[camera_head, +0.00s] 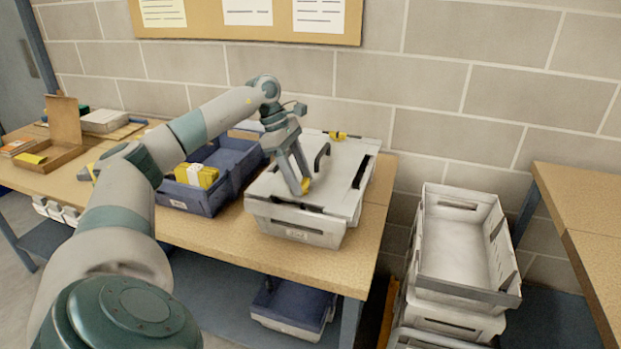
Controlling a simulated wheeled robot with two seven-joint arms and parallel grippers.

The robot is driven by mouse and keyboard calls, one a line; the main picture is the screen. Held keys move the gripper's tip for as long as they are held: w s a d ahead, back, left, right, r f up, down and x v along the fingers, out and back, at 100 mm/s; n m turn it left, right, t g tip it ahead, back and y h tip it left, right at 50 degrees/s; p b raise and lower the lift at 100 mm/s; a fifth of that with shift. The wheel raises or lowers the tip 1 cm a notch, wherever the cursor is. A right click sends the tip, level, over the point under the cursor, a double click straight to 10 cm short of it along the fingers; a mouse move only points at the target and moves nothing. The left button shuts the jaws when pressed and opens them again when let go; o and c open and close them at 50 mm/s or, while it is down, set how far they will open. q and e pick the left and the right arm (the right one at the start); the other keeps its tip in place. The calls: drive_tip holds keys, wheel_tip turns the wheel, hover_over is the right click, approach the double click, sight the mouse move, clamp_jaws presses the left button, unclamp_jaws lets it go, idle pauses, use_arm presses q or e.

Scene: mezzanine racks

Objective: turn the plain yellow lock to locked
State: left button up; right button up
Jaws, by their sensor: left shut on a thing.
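A pale grey lidded case (325,232) sits on the wooden table, with a black handle on its lid. My left gripper (304,187) reaches down over the lid from behind and is shut on a small yellow lock (307,184) near the front of the case. The fingers hide most of this lock, so its turn position cannot be told. A second yellow lock (338,134), with dark marks, shows at the lid's back edge. My right gripper is out of view.
A blue crate (222,191) holding yellow items (205,176) stands left of the case. An open cardboard box (62,139) is farther left. Stacked grey bins (455,294) stand right of the table. A brick wall (430,90) rises close behind.

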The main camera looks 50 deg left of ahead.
use_arm(q)
drive_tip(key=o, duration=1.5)
drive_tip(key=shift+r, duration=0.15)
drive_tip(key=shift+a+r, duration=0.15)
drive_tip(key=shift+r, duration=0.1)
drive_tip(key=shift+p+v, duration=0.35)
drive_tip(key=shift+v, duration=8)
drive_tip(key=shift+s, duration=0.2)
drive_tip(key=shift+f, duration=0.1)
